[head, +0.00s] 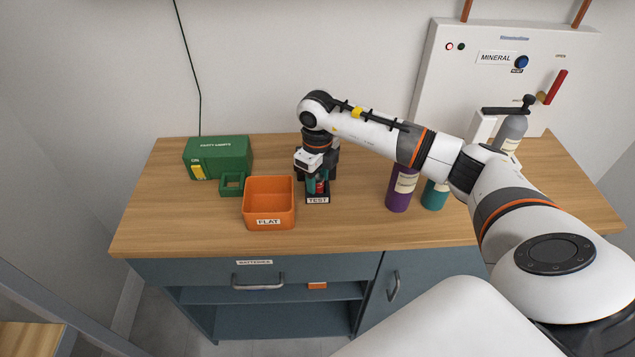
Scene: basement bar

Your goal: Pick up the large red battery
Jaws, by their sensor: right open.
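The red battery (320,186) stands in the small black holder labelled TEST (318,200) on the wooden counter. Only a small part of it shows, between my gripper's fingers. My right gripper (318,184) points down over the holder, its fingers open around the battery. I cannot tell whether they touch it. My left gripper is not in view.
An orange bin labelled FLAT (268,222) stands just left of the holder. A green box (222,155) is further left. Purple (398,196) and teal (435,195) bottles stand right, under my arm. A white MINERAL panel (500,85) stands behind. The front counter is clear.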

